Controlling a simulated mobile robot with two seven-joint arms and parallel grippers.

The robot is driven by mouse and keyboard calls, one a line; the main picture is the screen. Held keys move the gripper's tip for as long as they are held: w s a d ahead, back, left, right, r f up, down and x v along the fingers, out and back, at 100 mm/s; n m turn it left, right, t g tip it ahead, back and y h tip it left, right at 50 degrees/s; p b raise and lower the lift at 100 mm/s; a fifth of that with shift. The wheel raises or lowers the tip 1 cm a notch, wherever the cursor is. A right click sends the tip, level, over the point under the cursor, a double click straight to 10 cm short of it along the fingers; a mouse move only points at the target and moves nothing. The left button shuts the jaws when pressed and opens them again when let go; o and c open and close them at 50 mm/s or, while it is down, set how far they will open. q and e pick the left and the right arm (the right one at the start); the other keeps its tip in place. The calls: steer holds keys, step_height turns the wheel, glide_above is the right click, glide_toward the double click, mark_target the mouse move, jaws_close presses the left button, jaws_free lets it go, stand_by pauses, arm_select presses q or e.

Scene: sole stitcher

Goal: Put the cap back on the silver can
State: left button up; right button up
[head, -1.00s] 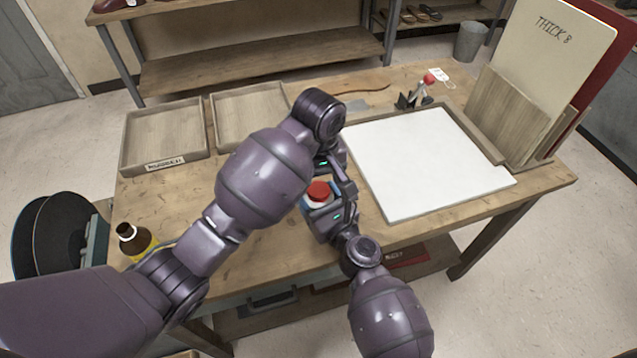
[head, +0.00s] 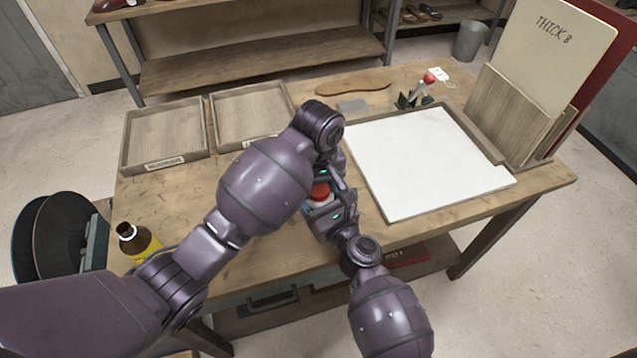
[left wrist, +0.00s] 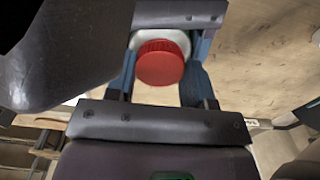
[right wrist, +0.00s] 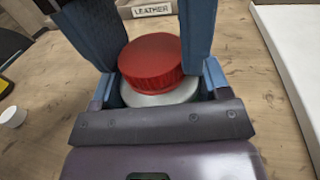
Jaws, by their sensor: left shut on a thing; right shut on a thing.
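The red cap (head: 320,192) is between the fingers of my left gripper (head: 325,175), which is shut on it; it shows clearly in the left wrist view (left wrist: 160,64). The silver can (right wrist: 160,94) is held in my right gripper (head: 328,212), with only its pale upper part visible below the cap in the right wrist view. The cap (right wrist: 151,62) sits directly over the can's top and looks slightly tilted. I cannot tell whether it is fully seated. My two grippers meet closely over the table's front part, and most of the can is hidden.
Two wooden trays (head: 122,150) lie at back left. A white board (head: 425,160) and a red-knobbed device (head: 420,90) are at right. A small white round object (right wrist: 12,116) lies on the table.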

arm_select(q)
steer(key=shift+m, duration=1.7)
steer(key=o, duration=1)
steer(key=shift+r, duration=2.25)
steer(key=o, duration=0.5)
